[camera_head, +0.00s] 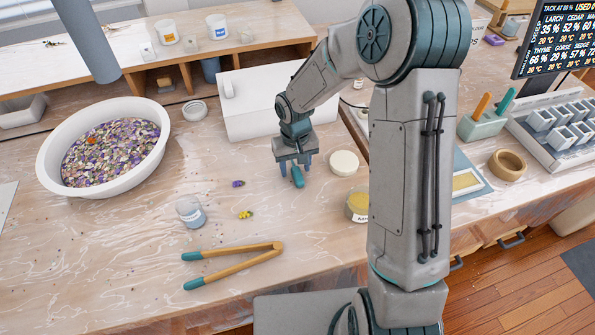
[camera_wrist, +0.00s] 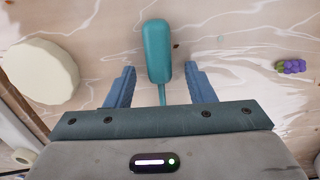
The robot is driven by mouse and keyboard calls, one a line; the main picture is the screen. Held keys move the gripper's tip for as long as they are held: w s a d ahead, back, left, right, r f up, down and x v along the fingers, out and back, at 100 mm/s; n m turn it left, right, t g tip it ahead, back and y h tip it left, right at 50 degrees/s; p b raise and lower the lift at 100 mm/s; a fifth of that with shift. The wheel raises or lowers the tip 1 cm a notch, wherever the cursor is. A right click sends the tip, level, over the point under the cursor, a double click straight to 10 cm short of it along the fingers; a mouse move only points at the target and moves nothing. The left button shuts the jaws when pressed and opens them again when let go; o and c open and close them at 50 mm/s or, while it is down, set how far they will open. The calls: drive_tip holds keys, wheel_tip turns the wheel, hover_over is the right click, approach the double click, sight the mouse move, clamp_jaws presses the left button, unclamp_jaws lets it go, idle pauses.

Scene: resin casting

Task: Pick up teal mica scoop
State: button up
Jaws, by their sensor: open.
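The teal mica scoop (camera_wrist: 157,52) lies on the wooden table in the wrist view, its broad rounded end away from my gripper and its thin part running back between the fingers. In the head view the teal scoop (camera_head: 297,177) shows just below the fingers. My gripper (camera_wrist: 161,88) is open, with one blue finger on each side of the scoop and a gap on both sides. It points down at the table in the head view (camera_head: 295,168). The gripper body hides the near end of the scoop.
A round cream lid (camera_head: 344,163) lies close to the right of my gripper, with a jar (camera_head: 357,206) below it. A purple flower (camera_head: 238,183), a yellow flower (camera_head: 246,215), a clear cup (camera_head: 191,212) and wooden tongs (camera_head: 235,264) lie left. A white box (camera_head: 250,105) stands behind.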

drive_tip(key=shift+f, duration=0.15)
clamp_jaws()
